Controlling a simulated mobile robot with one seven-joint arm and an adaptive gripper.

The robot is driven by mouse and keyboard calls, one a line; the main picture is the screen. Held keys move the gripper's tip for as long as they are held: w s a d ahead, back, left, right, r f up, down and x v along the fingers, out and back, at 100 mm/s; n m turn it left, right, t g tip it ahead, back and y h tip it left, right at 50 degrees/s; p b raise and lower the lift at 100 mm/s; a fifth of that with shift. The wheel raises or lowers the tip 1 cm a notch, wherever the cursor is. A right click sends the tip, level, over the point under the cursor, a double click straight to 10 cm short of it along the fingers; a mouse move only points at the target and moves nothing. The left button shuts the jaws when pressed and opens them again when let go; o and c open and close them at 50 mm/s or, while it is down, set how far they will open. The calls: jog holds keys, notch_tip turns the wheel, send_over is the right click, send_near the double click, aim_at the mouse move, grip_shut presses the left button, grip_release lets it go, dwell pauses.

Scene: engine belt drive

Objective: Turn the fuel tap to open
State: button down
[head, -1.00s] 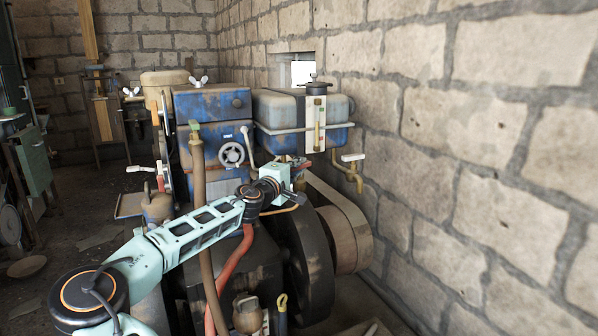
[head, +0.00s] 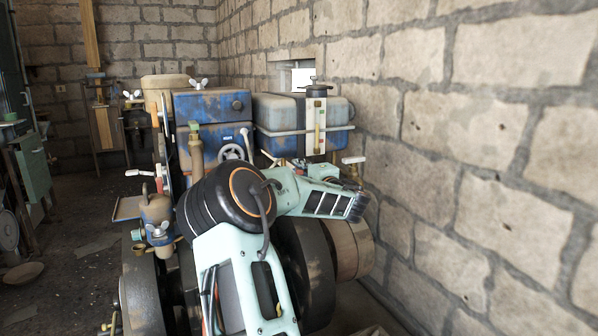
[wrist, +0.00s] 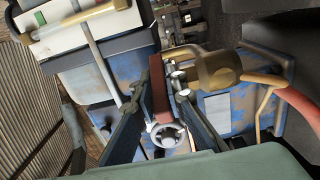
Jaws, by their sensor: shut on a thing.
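In the wrist view, the fuel tap seems to be the brass fitting (wrist: 215,70) with a bent brass neck, right of centre. Its red-brown lever (wrist: 160,95) stands between the two fingers of my gripper (wrist: 165,80). My gripper is shut on this lever, with one finger along each side. The lever points roughly up and down in this view. How far the tap is turned I cannot tell. In the head view, my own arm hides the tap, the lever and the fingers.
The fuel tank (head: 278,112) with a sight gauge (head: 316,125) stands behind my arm, close to the stone wall (head: 480,170). A white-handled fitting (head: 353,160) shows right of it. A handwheel (wrist: 168,138) lies beyond my fingers. A red hose (wrist: 300,105) runs at right.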

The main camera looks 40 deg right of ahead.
jog(key=n+y, duration=0.2)
jog(key=y, duration=0.1)
jog(key=n+y, duration=0.1)
jog(key=y, duration=0.2)
jog(key=shift+s+d+r+n+t, duration=0.1)
jog(key=shift+d+n+t, duration=0.05)
jog(key=shift+n+t, duration=0.25)
jog(key=shift+n+y, duration=0.3)
jog(key=shift+y, duration=0.1)
jog(key=shift+r+y, duration=0.1)
jog(key=shift+y, duration=0.2)
jog(key=c, duration=2.2)
grip_release()
jog(key=shift+c, duration=0.2)
jog(key=s+d, duration=0.1)
jog(key=s, duration=1)
jog(key=shift+s, duration=0.35)
